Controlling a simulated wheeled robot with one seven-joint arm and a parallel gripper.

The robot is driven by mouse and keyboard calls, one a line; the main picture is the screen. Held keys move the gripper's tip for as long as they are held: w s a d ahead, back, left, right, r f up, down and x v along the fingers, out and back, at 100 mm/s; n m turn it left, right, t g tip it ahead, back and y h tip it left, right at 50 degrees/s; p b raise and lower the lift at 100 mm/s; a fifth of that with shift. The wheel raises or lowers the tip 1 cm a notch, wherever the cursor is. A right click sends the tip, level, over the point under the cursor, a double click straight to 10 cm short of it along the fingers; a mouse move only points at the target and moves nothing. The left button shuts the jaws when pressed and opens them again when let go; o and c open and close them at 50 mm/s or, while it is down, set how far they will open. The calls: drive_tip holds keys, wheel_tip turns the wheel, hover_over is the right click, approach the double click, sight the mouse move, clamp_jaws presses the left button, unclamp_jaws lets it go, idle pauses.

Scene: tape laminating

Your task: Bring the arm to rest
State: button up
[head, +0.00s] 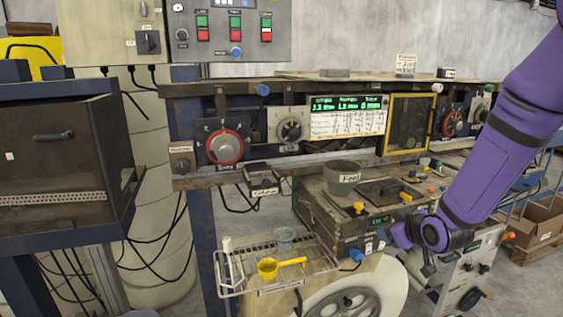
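My purple arm (502,132) reaches in from the upper right, in front of the right side of the machine bench. It slopes down to a dark-ringed joint (436,234) close to the right end of the machine box (345,222). A short purple part shows just left of that joint. I cannot make out gripper fingers or anything held. Whether the arm touches the machine cannot be told from this view.
A wire rack (235,284) holds a yellow scoop (268,268) and a pale cup (285,238). A grey cup labelled Feed (341,178) stands on the machine box. A dark cabinet (60,160) stands left. A cardboard box (537,222) lies at the far right.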

drive_tip(key=s+d+r+m+g+h, duration=0.2)
drive_tip(key=s+r+m+g+h, duration=0.15)
drive_tip(key=s+r, duration=0.95)
drive_tip(key=s+r+m+g, duration=0.1)
drive_tip(key=s+r, duration=0.1)
drive_tip(key=s, duration=0.4)
drive_tip(key=s+r+m, duration=0.1)
drive_tip(key=s+r, duration=0.2)
drive_tip(key=s, duration=0.3)
drive_tip(key=s+r+m+g+y, duration=0.1)
drive_tip(key=s+r, duration=0.2)
drive_tip(key=s, duration=0.3)
drive_tip(key=shift+a+g, duration=0.15)
drive_tip(key=shift+g, duration=0.2)
drive_tip(key=shift+w, duration=0.1)
idle(1.8)
